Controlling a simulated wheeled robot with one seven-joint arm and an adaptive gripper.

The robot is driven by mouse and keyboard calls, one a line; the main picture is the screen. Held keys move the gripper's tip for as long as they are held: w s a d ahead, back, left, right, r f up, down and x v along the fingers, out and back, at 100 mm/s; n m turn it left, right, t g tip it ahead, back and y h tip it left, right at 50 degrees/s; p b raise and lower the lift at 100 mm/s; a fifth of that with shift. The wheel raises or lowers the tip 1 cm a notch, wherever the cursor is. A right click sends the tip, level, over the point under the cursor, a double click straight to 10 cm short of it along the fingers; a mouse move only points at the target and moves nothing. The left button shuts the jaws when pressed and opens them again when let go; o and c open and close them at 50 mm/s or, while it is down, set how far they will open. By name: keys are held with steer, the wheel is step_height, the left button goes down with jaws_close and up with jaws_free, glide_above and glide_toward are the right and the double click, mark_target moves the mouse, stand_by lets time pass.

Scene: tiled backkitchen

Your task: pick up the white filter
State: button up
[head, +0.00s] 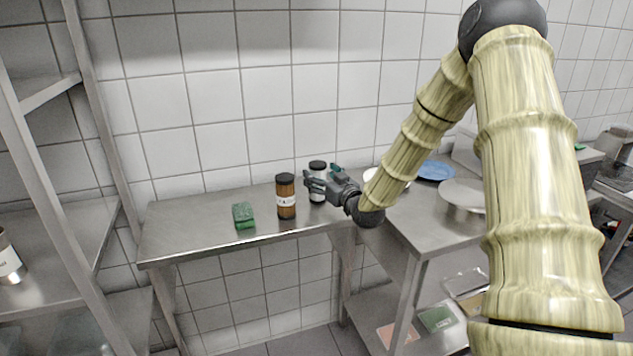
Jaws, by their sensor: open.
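My gripper (318,181) is dark and open above the metal table, its fingers pointing left. A jar (317,196) with a black lid and a pale body stands at the fingers, partly hidden by them; I cannot tell if they touch it.
A brown jar (286,205) with a black lid and a green sponge (243,216) stand left of my gripper. On the right are a blue plate (435,171) and a pale round pot (463,196). The left part of the metal table (185,232) is clear. A metal shelf (60,240) stands at left.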

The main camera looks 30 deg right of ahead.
steer(key=shift+w, duration=1.1)
steer(key=c, duration=1.2)
